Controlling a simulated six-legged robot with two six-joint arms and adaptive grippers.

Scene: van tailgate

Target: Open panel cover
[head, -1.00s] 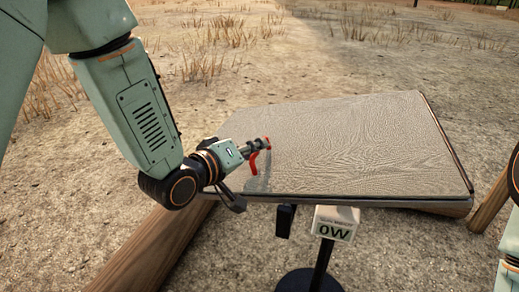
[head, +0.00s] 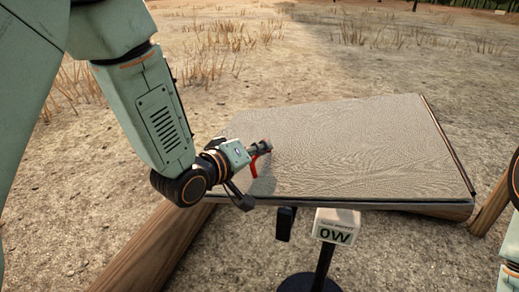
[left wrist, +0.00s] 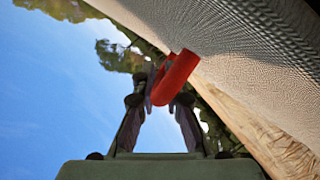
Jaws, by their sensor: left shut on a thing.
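A wide flat panel (head: 360,150) with a pale, wavy-grained top lies slightly tilted in the head view; it also fills the upper right of the left wrist view (left wrist: 250,50). A red curved piece, like a handle or hook (head: 254,166), stands at the panel's left part. My left gripper (head: 262,148) is shut on this red piece, just above the panel's surface. In the left wrist view the red piece (left wrist: 176,77) sits at the fingertips, close to the panel. Whether it is fixed to the panel is hidden. My right gripper is out of view.
Wooden logs (head: 155,248) lie beneath and beside the panel. A small white box reading "0W" (head: 337,225) stands on a black post in front, with a black block (head: 285,223) beside it. Dry open ground with grass tufts lies behind.

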